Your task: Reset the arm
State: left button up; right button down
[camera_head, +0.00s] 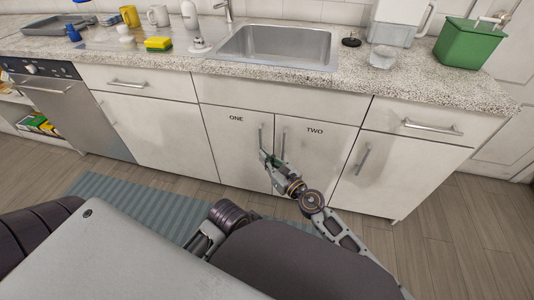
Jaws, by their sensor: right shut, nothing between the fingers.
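My right gripper (265,154) is in front of the two doors under the sink, low beside the door handles. It is shut and empty. Door ONE (232,150) and door TWO (318,160) both look closed. A bar handle (283,145) is on door TWO. The gripper overlaps the handle area of door ONE, and I cannot tell whether it touches the door. My right forearm reaches up to it from the lower right. My left gripper is not in view.
A granite counter (170,66) holds a sink (280,46), a yellow sponge (158,43), a white bottle (189,14) and a green bin (468,42). A striped mat (150,205) lies on the wooden floor. A dishwasher (70,105) stands left. Floor at right is clear.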

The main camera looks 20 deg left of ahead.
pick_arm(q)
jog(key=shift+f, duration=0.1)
pick_arm(e)
jog(key=shift+d, duration=0.1)
dwell(0.4)
